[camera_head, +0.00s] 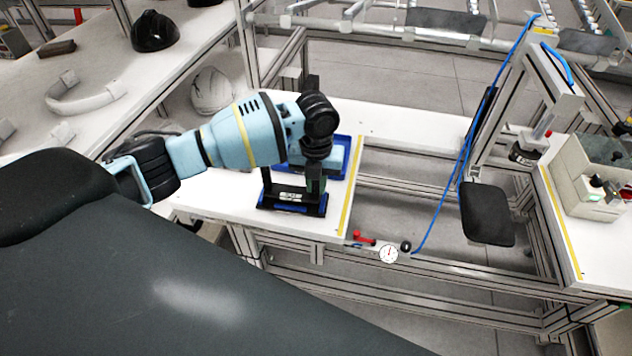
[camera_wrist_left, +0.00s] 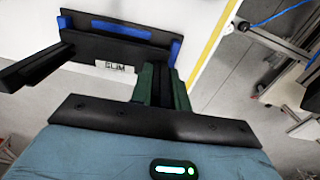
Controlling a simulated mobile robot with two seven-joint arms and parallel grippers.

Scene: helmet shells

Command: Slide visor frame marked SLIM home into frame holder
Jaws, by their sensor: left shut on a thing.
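The black visor frame (camera_wrist_left: 85,47) carries a white label reading SLIM in the left wrist view. In the head view its label strip (camera_head: 291,197) shows low near the table, with one side arm standing up at the left. My left gripper (camera_wrist_left: 162,82) is shut on the frame's right side arm; in the head view the gripper (camera_head: 315,182) points down at it. The frame holder, with blue parts (camera_wrist_left: 107,29), lies right at the frame's long bar. Whether the bar is fully seated in it is hidden. My right gripper is not in view.
A blue tray (camera_head: 343,160) lies behind my left gripper on the white table (camera_head: 225,190). A yellow strip (camera_head: 351,190) marks the table's right edge. A dial gauge (camera_head: 388,254) and a red clamp (camera_head: 364,238) are at the front. A white helmet shell (camera_head: 211,92) stands behind.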

